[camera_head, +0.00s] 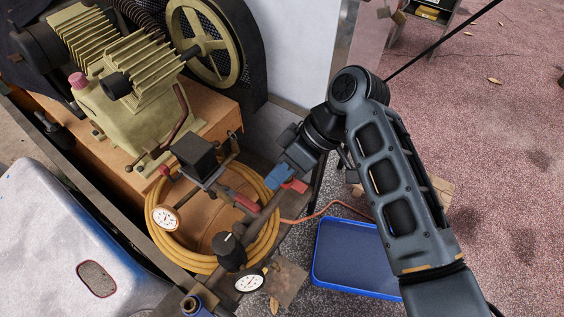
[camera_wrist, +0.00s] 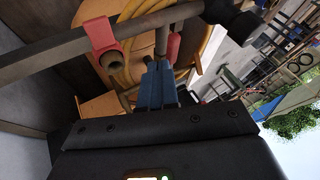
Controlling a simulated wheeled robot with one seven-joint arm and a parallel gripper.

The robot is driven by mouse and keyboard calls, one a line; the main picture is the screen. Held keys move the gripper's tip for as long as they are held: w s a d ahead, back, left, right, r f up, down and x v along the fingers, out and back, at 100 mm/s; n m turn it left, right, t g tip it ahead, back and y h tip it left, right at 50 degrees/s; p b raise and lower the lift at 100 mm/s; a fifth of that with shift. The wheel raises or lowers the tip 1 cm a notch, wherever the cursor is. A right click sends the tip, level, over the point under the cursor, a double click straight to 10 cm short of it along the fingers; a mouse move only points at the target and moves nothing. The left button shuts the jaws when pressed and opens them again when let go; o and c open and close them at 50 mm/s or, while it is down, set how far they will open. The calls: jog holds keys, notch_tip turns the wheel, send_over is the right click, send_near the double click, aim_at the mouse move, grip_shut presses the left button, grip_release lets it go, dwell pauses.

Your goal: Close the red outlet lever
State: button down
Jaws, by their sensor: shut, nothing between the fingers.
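My gripper (camera_head: 273,181), with blue fingers, is shut and empty beside the pipework at the front of the cart. Its fingers show in the wrist view (camera_wrist: 158,75), pointing in among the pipes. One red lever part (camera_head: 295,186) shows right beside the fingers in the head view. Another red handle (camera_head: 243,202) lies further left along the pipe. In the wrist view, a red piece (camera_wrist: 101,34) sits on the pipe left of the fingers, and a red piece (camera_wrist: 174,47) shows just beyond the fingertips. I cannot tell whether the fingers touch either one.
A coiled yellow hose (camera_head: 161,240) hangs around the pipework. Gauges (camera_head: 166,218) (camera_head: 249,281) and a black knob (camera_head: 229,251) stand close by on the left. The compressor (camera_head: 130,100) is behind. A blue tray (camera_head: 355,258) lies on the floor; open floor extends right.

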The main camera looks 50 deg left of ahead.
aim_at(247, 203)
jog(key=shift+p+x, duration=0.3)
jog(key=shift+x, duration=2.3)
